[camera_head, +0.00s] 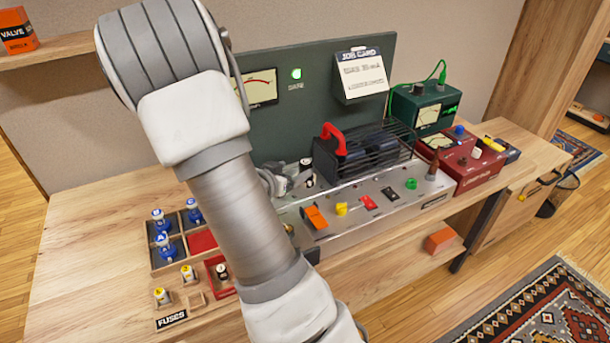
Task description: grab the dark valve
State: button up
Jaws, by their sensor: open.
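My arm crosses the view from the bottom to the upper left. My gripper (290,180) is open and shows only partly, to the right of the arm, at the left end of the amplifier chassis (365,205). A small dark and pale upright piece (307,172) stands close beside the gripper. It may be the dark valve, but it is too small and too covered to be sure. I cannot tell whether the fingers touch it. Several valves with blue marks (161,220) stand in a wooden tray (172,318) at the left.
The amplifier has a red handle (333,138) and a black wire cage (395,140). A dark green panel (335,70) with a card stands behind it. Green (420,108) and red (470,165) boxes stand at the right. The bench's left end (80,230) is clear.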

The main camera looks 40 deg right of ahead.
aim_at(303, 165)
jog(key=b+x, duration=0.1)
jog(key=x, duration=0.7)
grip_shut()
dwell(0.4)
